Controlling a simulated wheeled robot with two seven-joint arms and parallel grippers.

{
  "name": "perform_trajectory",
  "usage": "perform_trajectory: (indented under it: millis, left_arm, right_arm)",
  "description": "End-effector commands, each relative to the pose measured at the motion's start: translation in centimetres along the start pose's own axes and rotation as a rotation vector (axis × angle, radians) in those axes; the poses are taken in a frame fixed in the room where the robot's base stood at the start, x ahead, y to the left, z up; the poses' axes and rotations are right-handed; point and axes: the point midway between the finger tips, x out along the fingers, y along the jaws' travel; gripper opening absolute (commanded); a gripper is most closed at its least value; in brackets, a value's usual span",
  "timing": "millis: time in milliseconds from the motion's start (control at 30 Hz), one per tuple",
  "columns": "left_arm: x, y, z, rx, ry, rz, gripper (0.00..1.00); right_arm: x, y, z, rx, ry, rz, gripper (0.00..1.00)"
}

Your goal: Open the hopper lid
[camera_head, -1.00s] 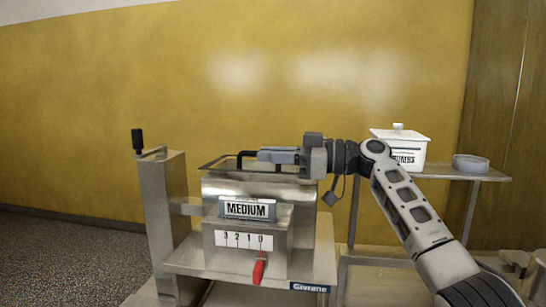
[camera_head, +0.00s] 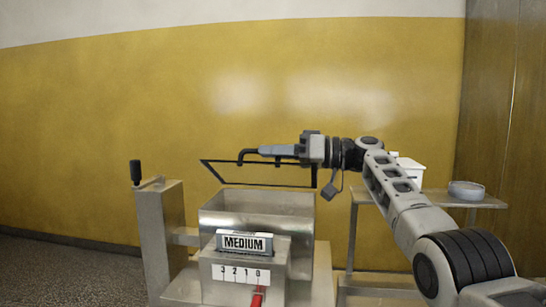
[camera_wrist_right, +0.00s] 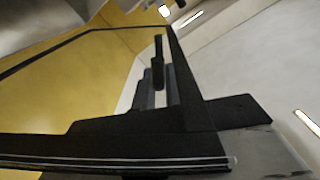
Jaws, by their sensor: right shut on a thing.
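The hopper (camera_head: 256,222) is a steel box on the machine, and its open top shows in the head view. The hopper lid (camera_head: 216,174) is a dark-framed, see-through panel tilted up above the hopper's back. Its frame also crosses the right wrist view (camera_wrist_right: 90,36). My right gripper (camera_head: 246,156) reaches in from the right and is shut on the lid's dark handle at the lid's upper edge. The gripper covers part of the lid. My left gripper is not in view.
A sign reading MEDIUM (camera_head: 244,243) and a 3-2-1-0 scale with a red lever (camera_head: 258,296) are on the machine's front. A crank post (camera_head: 160,230) stands left. A side shelf (camera_head: 420,197) holds a white container (camera_head: 411,172) and a round dish (camera_head: 467,190).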

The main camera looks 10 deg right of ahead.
Motion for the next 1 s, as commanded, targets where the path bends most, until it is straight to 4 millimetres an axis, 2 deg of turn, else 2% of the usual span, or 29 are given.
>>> perform_trajectory:
  millis: [633, 700, 733, 1000]
  left_arm:
    - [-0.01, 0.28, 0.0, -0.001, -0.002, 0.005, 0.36]
    - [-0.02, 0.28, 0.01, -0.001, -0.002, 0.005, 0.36]
    - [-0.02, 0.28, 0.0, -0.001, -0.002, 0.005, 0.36]
    - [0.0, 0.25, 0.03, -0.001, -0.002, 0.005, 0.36]
  right_arm:
    - [-0.04, 0.13, -0.53, 0.02, 0.005, 0.0, 0.0]
    - [-0.04, 0.13, -0.52, 0.021, 0.004, 0.0, 0.26]
    - [-0.04, 0.13, -0.51, 0.021, 0.004, 0.0, 0.33]
    - [-0.06, 0.18, -0.4, 0.023, 0.002, 0.001, 0.33]
